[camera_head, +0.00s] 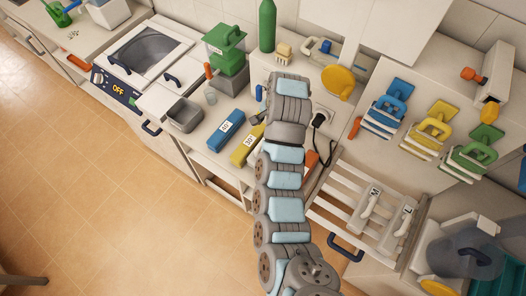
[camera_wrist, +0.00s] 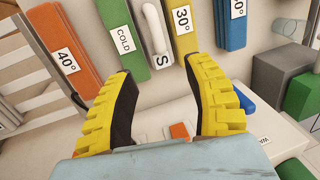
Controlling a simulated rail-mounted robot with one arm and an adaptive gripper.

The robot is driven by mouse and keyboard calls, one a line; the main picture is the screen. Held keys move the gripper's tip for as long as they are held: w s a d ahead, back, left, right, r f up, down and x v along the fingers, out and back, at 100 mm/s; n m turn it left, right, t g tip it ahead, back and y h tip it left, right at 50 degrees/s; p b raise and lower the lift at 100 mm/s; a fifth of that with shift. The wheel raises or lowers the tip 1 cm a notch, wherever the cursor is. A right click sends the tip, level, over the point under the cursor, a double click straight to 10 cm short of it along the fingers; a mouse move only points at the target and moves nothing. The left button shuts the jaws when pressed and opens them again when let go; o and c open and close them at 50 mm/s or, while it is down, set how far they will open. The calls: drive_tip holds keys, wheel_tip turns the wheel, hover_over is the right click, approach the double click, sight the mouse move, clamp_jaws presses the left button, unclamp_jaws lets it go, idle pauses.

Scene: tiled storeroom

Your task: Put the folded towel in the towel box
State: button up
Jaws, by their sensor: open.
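My gripper (camera_wrist: 158,66) shows in the wrist view as two yellow ribbed fingers with dark inner pads. They are spread apart with nothing held between them. Beyond the gap is a white handle-like piece (camera_wrist: 157,34) marked S, between a green block (camera_wrist: 122,35) marked COLD and a yellow block (camera_wrist: 183,20) marked 30°. In the head view my arm covers the middle of the counter, and I cannot make out the fingers. I cannot tell any thing for certain as the folded towel or the towel box. A grey open-topped bin (camera_head: 185,115) stands on the counter left of my arm.
A blue block (camera_head: 225,130) and a yellow block (camera_head: 247,145) lie left of my arm. An orange block (camera_wrist: 63,45) marked 40° shows in the wrist view. A slatted rack (camera_head: 345,195) is at right. A green bottle (camera_head: 267,25) stands at the back. The floor at left is clear.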

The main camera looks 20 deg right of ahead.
drive_tip(key=f+b, duration=0.1)
drive_tip(key=f, duration=0.1)
drive_tip(key=w+f+b, duration=0.1)
drive_tip(key=f+b, duration=0.1)
drive_tip(key=f, duration=0.1)
drive_tip(key=a+f+b, duration=0.1)
drive_tip(key=f+b, duration=0.1)
drive_tip(key=f, duration=0.1)
drive_tip(key=shift+w+f, duration=0.15)
drive_tip(key=shift+f, duration=0.05)
drive_tip(key=shift+w+d+f+p, duration=0.15)
drive_tip(key=shift+f+p, duration=0.1)
drive_tip(key=shift+f, duration=0.65)
drive_tip(key=shift+w+f+p, duration=0.1)
drive_tip(key=shift+f+p, duration=0.1)
drive_tip(key=shift+f, duration=0.65)
drive_tip(key=shift+w+f, duration=0.2)
drive_tip(key=shift+f, duration=0.7)
drive_tip(key=shift+c, duration=0.3)
clamp_jaws()
